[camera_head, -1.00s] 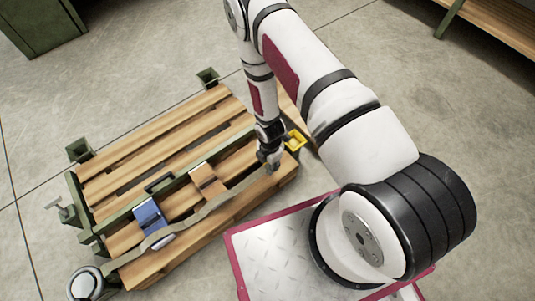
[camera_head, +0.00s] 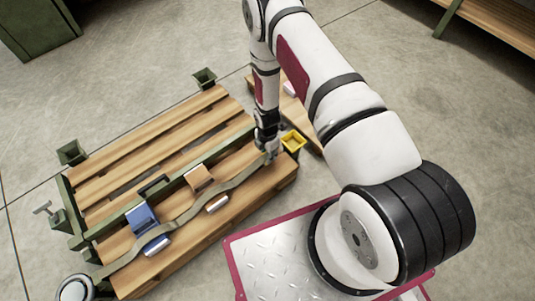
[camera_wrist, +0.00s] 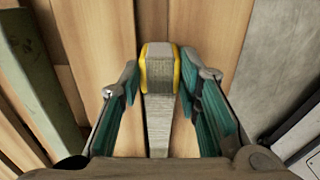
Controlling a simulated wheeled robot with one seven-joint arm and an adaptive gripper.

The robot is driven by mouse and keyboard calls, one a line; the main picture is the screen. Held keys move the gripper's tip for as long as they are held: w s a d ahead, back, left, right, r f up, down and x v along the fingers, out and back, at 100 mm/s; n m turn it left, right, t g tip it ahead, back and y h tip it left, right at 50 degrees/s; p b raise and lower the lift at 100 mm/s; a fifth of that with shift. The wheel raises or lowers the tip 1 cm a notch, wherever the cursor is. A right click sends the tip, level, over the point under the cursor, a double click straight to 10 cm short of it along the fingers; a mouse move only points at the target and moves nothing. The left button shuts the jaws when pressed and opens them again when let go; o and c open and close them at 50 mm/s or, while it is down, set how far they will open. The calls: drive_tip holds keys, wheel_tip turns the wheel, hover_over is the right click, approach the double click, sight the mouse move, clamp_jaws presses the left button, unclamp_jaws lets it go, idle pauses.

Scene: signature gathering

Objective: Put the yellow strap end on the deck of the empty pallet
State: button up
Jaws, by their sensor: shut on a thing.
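My gripper (camera_head: 268,154) points down at the right end of the wooden pallet (camera_head: 262,192). In the wrist view its teal-padded fingers (camera_wrist: 160,92) are on both sides of the yellow-edged strap end (camera_wrist: 160,68), holding it over wooden planks. I cannot tell whether the strap end touches the deck. In the head view the strap end is too small to make out at the fingertips. The grey-brown strap (camera_head: 190,213) runs from my gripper in a wavy line across the pallet's near side to a round reel (camera_head: 75,288) at the lower left.
A green rail (camera_head: 180,178) crosses the pallet. A blue block (camera_head: 142,216), a brown block (camera_head: 199,178) and metal cylinders (camera_head: 217,204) lie near the strap. Green posts (camera_head: 71,152) stand at the pallet's corners.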

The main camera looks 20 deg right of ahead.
drive_tip(key=shift+f, duration=0.2)
drive_tip(key=o, duration=1.2)
drive_tip(key=shift+r, duration=0.1)
wheel_tip(320, 180, up, 12)
drive_tip(key=p, duration=0.4)
drive_tip(key=shift+r, duration=0.15)
